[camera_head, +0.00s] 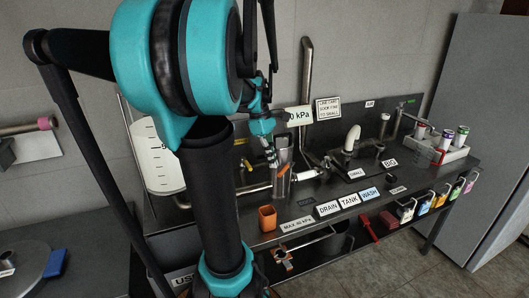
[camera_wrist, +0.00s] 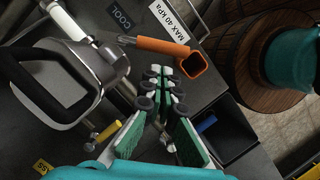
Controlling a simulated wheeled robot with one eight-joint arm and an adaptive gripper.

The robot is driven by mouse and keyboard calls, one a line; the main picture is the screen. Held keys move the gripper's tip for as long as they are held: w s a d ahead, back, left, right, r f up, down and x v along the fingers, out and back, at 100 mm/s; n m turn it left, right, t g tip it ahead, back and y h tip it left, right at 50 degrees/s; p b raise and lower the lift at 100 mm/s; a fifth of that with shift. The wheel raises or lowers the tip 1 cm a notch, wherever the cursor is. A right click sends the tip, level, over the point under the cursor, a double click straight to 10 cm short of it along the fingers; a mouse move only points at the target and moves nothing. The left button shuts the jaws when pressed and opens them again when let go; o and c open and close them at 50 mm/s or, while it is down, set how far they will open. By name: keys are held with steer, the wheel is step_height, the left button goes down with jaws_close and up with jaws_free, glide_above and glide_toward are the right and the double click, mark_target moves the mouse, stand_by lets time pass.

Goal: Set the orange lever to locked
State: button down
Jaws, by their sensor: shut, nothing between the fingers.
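The orange lever (camera_wrist: 160,45) shows in the wrist view as an orange bar on a short grey stem at its left end. Its right end meets or overlaps a square, hollow orange cup (camera_wrist: 193,65). In the head view an orange piece, likely the lever (camera_head: 284,169), shows beside the tall vessel, partly hidden. The cup (camera_head: 267,217) stands near the bench's front edge. My gripper (camera_wrist: 163,75) is shut and empty, its tips just below the lever in the wrist picture; contact cannot be told. In the head view my gripper (camera_head: 271,158) is over the bench, beside the vessel.
A metal vessel with a black handle (camera_wrist: 50,85) is left of my gripper. A yellow-handled valve (camera_wrist: 105,132) and a dark bin (camera_wrist: 225,135) lie nearby. Label plates (camera_head: 328,208) line the bench front. A bottle rack (camera_head: 440,148) stands at the right.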

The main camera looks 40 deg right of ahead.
mark_target(283, 170)
steer(key=shift+s+d+f, duration=0.1)
steer(key=shift+s+d, duration=0.05)
steer(key=shift+s, duration=0.4)
steer(key=shift+s+n, duration=0.45)
steer(key=shift+n, duration=0.35)
steer(key=n, duration=0.1)
steer(key=s+n+h, duration=0.1)
steer(key=s+n+t, duration=0.1)
steer(key=n, duration=0.1)
steer(key=shift+s+d, duration=0.2)
steer(key=shift+d, duration=0.05)
steer(key=shift+s+d+n, duration=0.3)
steer(key=shift+s+d, duration=0.1)
steer(key=shift+s, duration=0.2)
steer(key=shift+s+d, duration=0.1)
steer(key=shift+s, duration=0.05)
stand_by(0.3)
